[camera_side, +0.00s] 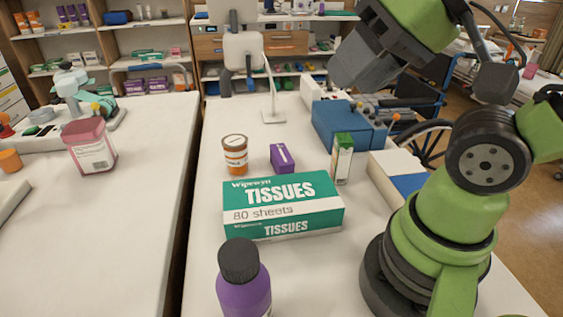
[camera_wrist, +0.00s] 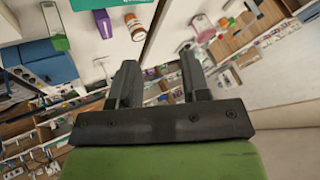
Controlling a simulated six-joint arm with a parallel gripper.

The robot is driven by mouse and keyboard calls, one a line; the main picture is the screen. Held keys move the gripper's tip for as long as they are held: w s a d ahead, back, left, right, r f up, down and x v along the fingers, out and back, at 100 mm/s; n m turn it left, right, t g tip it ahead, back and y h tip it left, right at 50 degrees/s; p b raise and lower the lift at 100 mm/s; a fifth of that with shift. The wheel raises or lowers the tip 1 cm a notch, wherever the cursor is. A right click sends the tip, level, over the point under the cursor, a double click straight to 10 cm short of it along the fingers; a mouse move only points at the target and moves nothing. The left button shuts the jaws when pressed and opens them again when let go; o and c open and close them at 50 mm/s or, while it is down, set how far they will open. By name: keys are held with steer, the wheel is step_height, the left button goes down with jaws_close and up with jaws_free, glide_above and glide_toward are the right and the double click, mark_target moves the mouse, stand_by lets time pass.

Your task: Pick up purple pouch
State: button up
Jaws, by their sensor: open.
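The purple pouch (camera_side: 282,158) looks like a small purple packet with a white mark. It stands on the white table, behind the tissue box, between an orange bottle and a green-and-white carton. In the wrist view the purple pouch (camera_wrist: 103,23) shows near the top, left of the fingers. My gripper (camera_wrist: 160,75) is open, with nothing between its two dark fingers. In the side view it is raised at upper right, well above and apart from the pouch; its fingertips are hard to make out there.
The tissue box (camera_side: 284,207) lies just in front of the pouch. The orange bottle (camera_side: 235,155) is on its left, the carton (camera_side: 342,158) on its right. A blue box (camera_side: 345,126) stands behind. A purple bottle (camera_side: 244,284) is at the front.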

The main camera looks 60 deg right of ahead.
steer(key=o, duration=0.6)
steer(key=n+g+h, duration=0.4)
steer(key=n+h, duration=0.1)
steer(key=n, duration=2.7)
glide_above(281, 153)
steer(key=s+a, duration=0.1)
steer(key=s, duration=0.1)
steer(key=f, duration=2.1)
steer(key=shift+s+a+f, duration=0.2)
steer(key=shift+f, duration=0.35)
steer(key=shift+w+x, duration=0.15)
steer(key=shift+x, duration=2.25)
steer(key=shift+w+x, duration=0.15)
steer(key=shift+x, duration=2.2)
steer(key=shift+a, duration=0.1)
